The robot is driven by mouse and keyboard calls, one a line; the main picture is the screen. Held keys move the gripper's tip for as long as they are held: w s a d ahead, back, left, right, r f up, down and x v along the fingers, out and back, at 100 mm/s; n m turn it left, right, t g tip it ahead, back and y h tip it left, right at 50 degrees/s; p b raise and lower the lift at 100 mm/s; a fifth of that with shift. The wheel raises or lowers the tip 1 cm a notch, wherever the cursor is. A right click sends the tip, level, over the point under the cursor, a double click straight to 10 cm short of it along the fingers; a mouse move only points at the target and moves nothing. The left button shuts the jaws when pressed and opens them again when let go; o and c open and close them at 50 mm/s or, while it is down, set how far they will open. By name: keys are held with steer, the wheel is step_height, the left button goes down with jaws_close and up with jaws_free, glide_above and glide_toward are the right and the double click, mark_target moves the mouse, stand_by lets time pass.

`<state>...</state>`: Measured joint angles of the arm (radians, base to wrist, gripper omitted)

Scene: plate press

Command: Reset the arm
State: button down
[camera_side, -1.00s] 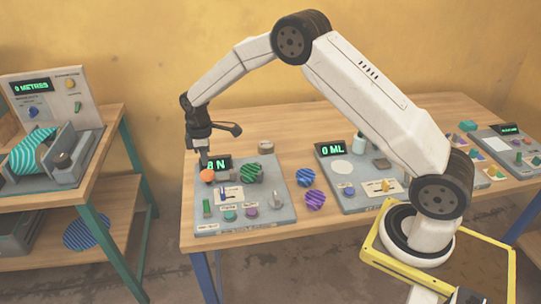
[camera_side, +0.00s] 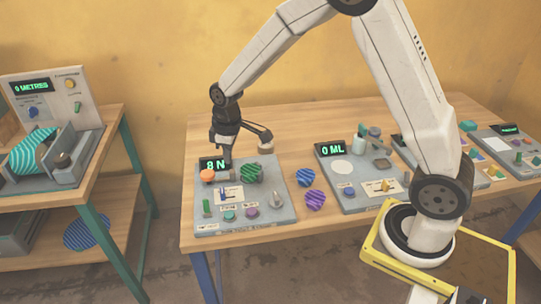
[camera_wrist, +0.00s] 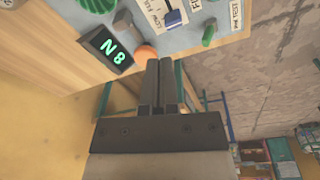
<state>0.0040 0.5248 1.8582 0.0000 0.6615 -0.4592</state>
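My gripper (camera_side: 224,160) hangs above the back of the left grey panel (camera_side: 240,221) in the side view, close to its lit "8 N" display (camera_side: 215,164). In the wrist view its two dark fingers (camera_wrist: 159,62) lie side by side with nothing visible between them. An orange knob (camera_side: 207,176) sits on the panel just below and left of the fingers; it also shows beside the fingertips in the wrist view (camera_wrist: 146,54). A green striped round plate (camera_side: 251,173) is on the panel, right of the display. I cannot tell how far the fingertips are above the panel.
Two purple and blue striped discs (camera_side: 315,200) lie on the wooden table right of the panel. A second panel (camera_side: 372,203) reads "0 ML". A separate bench (camera_side: 100,130) at left carries a "0 METRES" machine. Open air lies above the table.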

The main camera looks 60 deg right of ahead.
steer(key=s+r+m+t, duration=0.1)
steer(key=s+m, duration=0.4)
steer(key=s, duration=1.2)
steer(key=shift+s+r, duration=0.35)
steer(key=shift+r, duration=0.1)
